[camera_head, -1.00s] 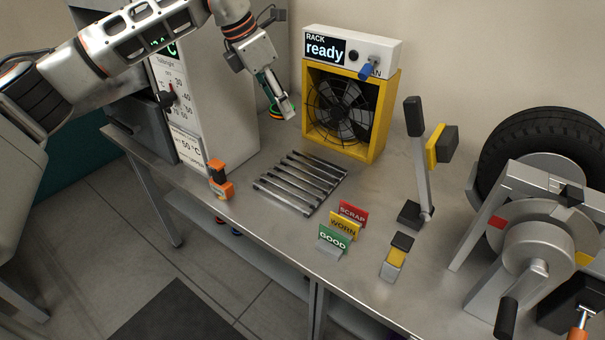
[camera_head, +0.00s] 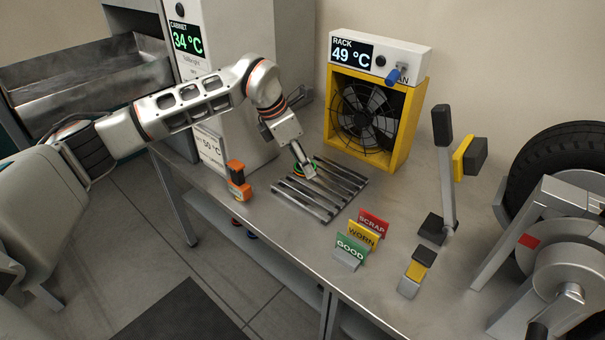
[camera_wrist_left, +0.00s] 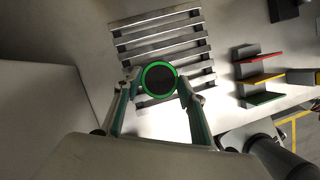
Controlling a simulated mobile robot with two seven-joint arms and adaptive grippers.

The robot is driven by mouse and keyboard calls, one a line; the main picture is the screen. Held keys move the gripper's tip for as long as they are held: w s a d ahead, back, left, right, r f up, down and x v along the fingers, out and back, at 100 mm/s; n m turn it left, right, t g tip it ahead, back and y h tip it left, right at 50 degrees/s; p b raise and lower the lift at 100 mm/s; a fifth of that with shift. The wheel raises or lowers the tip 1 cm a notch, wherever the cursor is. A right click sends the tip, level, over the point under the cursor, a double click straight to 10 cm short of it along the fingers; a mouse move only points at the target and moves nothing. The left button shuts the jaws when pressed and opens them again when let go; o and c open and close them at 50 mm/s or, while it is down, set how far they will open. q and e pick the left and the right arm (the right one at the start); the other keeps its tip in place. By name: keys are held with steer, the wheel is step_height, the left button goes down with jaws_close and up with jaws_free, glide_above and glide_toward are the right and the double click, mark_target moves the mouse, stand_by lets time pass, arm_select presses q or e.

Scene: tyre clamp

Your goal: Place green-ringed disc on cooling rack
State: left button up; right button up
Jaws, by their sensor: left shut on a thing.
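The green-ringed disc (camera_wrist_left: 160,78) is dark with a bright green rim. In the left wrist view it sits between the fingertips of my left gripper (camera_wrist_left: 159,84), which is shut on it. In the head view my left gripper (camera_head: 305,174) is low over the back left part of the cooling rack, and the disc (camera_head: 299,169) shows partly behind the fingers, with a little orange-red by the green. The cooling rack (camera_head: 318,200) is a row of metal bars on the bench, seen also in the left wrist view (camera_wrist_left: 165,37). Whether the disc touches the bars is unclear. My right gripper is not in view.
The yellow fan box (camera_head: 409,125) stands behind the rack, its display (camera_head: 352,52) reading 49 °C. The cabinet (camera_head: 235,80) is at the left. An orange-black item (camera_head: 238,182), the SCRAP, WORN and GOOD signs (camera_head: 358,237) and an upright lever (camera_head: 446,170) surround the rack.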

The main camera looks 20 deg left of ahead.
mark_target(299, 167)
arm_select(q)
step_height(299, 167, down, 4)
steer(key=shift+f, duration=0.1)
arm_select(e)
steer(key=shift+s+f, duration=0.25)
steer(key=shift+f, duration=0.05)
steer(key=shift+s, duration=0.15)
arm_select(q)
steer(key=o, duration=1.1)
steer(key=shift+r, duration=0.2)
steer(key=p+v, duration=0.1)
steer(key=v, duration=1.1)
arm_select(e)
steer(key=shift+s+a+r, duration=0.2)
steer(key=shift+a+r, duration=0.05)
